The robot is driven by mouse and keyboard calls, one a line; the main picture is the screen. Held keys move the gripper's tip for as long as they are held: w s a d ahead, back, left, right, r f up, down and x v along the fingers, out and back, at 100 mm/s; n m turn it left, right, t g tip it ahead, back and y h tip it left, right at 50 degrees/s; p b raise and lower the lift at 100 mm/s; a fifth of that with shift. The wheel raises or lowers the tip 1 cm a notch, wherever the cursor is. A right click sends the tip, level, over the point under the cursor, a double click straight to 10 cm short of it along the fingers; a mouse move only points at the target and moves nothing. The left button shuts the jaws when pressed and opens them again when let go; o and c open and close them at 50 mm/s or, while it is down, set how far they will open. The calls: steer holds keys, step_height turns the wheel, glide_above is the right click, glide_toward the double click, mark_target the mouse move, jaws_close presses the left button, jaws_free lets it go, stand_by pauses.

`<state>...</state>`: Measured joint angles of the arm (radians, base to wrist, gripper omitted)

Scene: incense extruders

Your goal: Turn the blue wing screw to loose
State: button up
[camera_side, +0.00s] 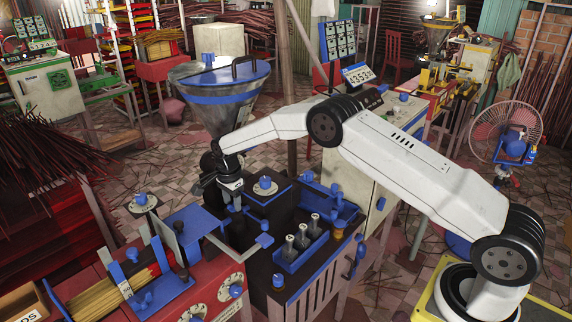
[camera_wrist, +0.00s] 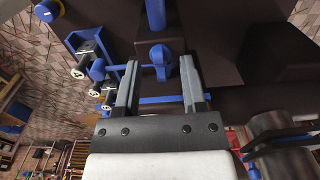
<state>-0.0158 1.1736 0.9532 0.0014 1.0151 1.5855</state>
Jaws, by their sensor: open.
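The blue wing screw (camera_wrist: 160,54) shows in the wrist view as a rounded blue head on a narrower stem, against the dark body of the extruder. My gripper (camera_wrist: 160,68) is open, with one grey finger on each side of the screw and visible gaps between. How deep the screw sits between the fingers, I cannot tell. In the side view my gripper (camera_side: 234,203) points down beside the black extruder block (camera_side: 258,285), below the hopper. I cannot pick out the wing screw clearly there.
A steel hopper (camera_side: 220,110) with a blue band stands just behind my gripper. A blue rack (camera_side: 287,257) with several numbered metal pieces is at the right. A blue lever (camera_side: 262,241) and a dial with a blue knob (camera_side: 265,184) are close by.

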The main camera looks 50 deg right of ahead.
steer(key=shift+f, duration=0.15)
jaws_close()
